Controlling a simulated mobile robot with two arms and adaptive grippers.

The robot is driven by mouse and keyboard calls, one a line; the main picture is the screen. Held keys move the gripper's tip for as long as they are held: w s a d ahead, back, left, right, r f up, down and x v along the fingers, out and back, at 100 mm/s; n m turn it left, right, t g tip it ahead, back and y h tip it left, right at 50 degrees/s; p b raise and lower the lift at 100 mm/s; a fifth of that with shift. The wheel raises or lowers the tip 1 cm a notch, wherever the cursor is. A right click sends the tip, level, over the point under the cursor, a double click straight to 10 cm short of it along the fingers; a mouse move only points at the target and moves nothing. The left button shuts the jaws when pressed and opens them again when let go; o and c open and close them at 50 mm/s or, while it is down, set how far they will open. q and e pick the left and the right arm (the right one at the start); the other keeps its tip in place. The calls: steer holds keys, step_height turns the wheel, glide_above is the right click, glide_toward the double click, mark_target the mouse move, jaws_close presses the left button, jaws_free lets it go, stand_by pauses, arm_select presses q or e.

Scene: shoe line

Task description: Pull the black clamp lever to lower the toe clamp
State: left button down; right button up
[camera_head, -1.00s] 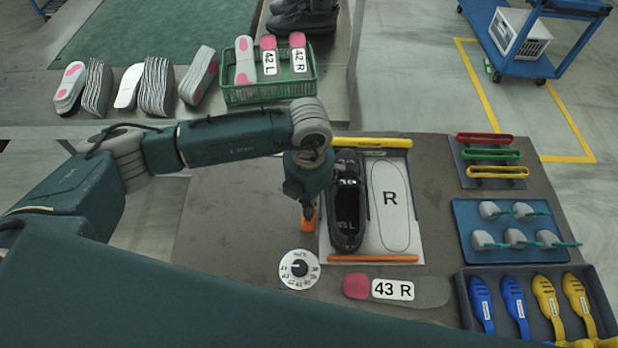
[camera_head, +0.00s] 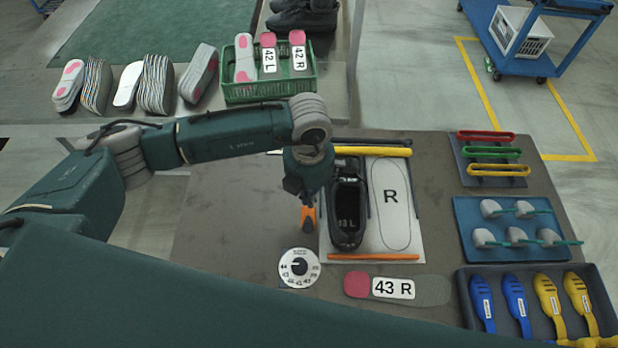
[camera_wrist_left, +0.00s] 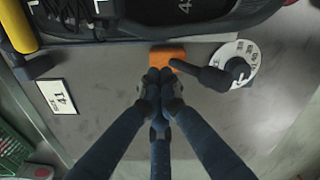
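A black lever with a thick grip (camera_wrist_left: 213,77) reaches from beside the orange block (camera_wrist_left: 168,57) to the right, in front of the dial, in the left wrist view. My left gripper (camera_wrist_left: 158,82) has its fingertips together just below the orange block and left of the lever's grip; I cannot tell whether they touch either. The yellow toe clamp bar (camera_head: 375,152) lies across the toe end of the black shoe (camera_head: 347,215). My right gripper is out of view.
The white dial (camera_head: 299,268) is close in front of the gripper. An orange bar (camera_head: 374,257) lies at the near end of the shoe plate (camera_head: 393,240). A 43 R insole (camera_head: 430,291) lies in front. Bare table (camera_head: 235,215) is free to the left.

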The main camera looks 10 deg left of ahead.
arm_select(q)
steer(key=shift+w, duration=0.25)
step_height(320, 180, up, 9)
steer(key=p, duration=0.5)
stand_by(0.3)
stand_by(0.5)
